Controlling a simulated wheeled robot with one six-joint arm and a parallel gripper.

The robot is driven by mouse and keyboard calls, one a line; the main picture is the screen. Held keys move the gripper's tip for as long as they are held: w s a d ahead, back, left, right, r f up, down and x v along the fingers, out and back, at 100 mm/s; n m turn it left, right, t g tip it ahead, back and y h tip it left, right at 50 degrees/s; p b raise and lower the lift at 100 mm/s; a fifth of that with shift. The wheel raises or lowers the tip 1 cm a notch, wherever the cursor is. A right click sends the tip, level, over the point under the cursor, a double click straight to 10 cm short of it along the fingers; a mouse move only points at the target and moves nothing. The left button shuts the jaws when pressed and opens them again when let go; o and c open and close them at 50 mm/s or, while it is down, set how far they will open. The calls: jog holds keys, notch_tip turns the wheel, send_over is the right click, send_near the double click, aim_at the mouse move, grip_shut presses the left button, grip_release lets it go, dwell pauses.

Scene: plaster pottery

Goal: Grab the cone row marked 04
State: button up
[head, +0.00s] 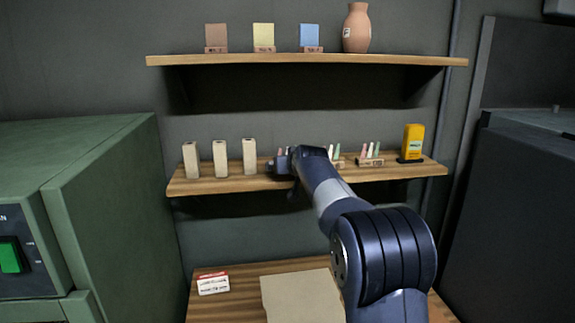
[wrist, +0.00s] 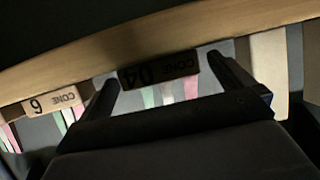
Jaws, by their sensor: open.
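The cone row marked 04 (wrist: 160,70) shows upside down in the wrist view, a wooden block labelled CONE 04 with pink, white and green cones. My gripper (wrist: 163,76) is open, with one finger at each end of that block. I cannot tell whether the fingers touch it. In the head view my gripper (head: 284,166) is at the middle shelf and mostly hides this row; pink cone tips show beside it. A row marked CONE 6 (wrist: 52,103) lies left of my fingers in the wrist view.
The middle wooden shelf (head: 225,182) also holds several beige posts (head: 220,159), another cone row (head: 370,160) and a yellow item (head: 412,142). The upper shelf (head: 185,60) holds three tiles and a vase (head: 357,28). A green kiln-like box (head: 95,190) stands at left.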

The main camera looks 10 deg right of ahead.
jog(key=shift+c, duration=0.3)
jog(key=c, duration=1.1)
jog(key=shift+o, duration=0.2)
